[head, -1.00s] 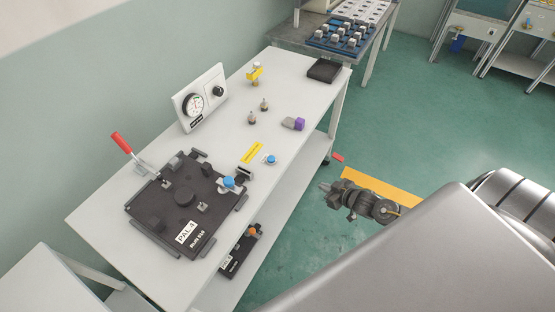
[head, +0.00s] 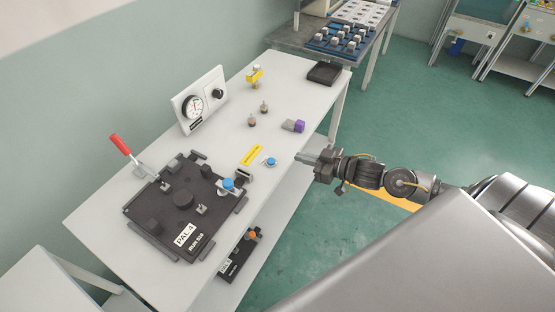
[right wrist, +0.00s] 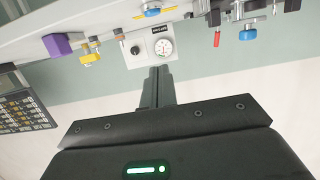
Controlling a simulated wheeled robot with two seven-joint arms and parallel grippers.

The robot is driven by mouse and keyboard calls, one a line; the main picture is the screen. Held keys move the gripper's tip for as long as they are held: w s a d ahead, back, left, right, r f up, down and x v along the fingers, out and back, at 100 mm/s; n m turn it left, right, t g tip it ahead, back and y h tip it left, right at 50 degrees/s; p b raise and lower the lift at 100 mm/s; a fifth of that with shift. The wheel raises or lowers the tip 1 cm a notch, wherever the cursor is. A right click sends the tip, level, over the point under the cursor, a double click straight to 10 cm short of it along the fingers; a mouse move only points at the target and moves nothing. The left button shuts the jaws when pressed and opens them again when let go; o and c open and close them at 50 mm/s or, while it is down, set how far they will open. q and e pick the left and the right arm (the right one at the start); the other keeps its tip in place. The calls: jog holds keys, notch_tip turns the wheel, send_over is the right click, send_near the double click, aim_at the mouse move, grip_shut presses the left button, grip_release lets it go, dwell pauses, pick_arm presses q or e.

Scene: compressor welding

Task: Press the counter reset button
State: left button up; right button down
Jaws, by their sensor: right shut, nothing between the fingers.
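A small blue push button (head: 271,161) sits on the white table beside a yellow label (head: 252,154). Another blue knob (head: 228,184) is on the dark fixture plate. The lettering is too small to tell which is the counter reset button. My right gripper (head: 301,157) is shut and empty, at the table's right edge, to the right of the blue button and apart from it. In the right wrist view its closed fingers (right wrist: 157,85) point towards the gauge panel, and a blue button (right wrist: 152,12) shows near the top. My left gripper is not in view.
The fixture plate (head: 160,222) with a red-handled lever (head: 120,144) fills the table's near part. A gauge panel (head: 202,98) stands at the wall side. A purple block (head: 299,126), small fittings (head: 264,107) and a black tray (head: 324,72) are farther back.

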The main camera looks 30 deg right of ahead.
jog(key=p, duration=0.2)
send_over(278, 167)
jog(key=shift+w+a+f, duration=0.1)
jog(key=shift+w+f, duration=0.05)
jog(key=shift+f, duration=0.4)
jog(key=shift+w+f, duration=0.15)
jog(key=shift+f, duration=0.4)
jog(key=f, duration=0.2)
jog(key=shift+s+f, duration=0.2)
jog(key=shift+f, duration=0.85)
jog(key=shift+f, duration=0.1)
